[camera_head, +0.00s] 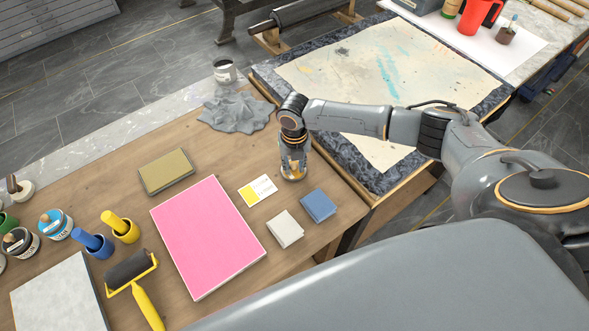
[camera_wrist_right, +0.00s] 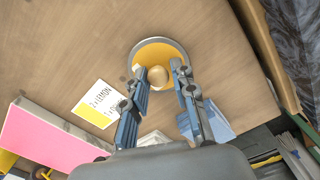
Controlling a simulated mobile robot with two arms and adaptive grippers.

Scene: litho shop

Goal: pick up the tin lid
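The tin lid (camera_wrist_right: 181,49) is a round disc with a grey rim, a yellow-orange face and a pale round knob (camera_wrist_right: 158,75). It lies on the wooden table, and its edge shows below my right gripper in the head view (camera_head: 293,177). My right gripper (camera_wrist_right: 159,71) points down over the lid, with its fingertips apart on either side of the knob. I cannot tell whether they touch it. In the head view the right gripper (camera_head: 294,160) hides most of the lid. My left gripper is in neither view.
A LEMON card (camera_head: 257,190), a blue block (camera_head: 318,206) and a white block (camera_head: 285,229) lie close by. A pink pad (camera_head: 208,238) lies left of them. A crumpled grey cloth (camera_head: 236,111) lies behind. The stained press bed (camera_head: 385,75) borders the table on the right.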

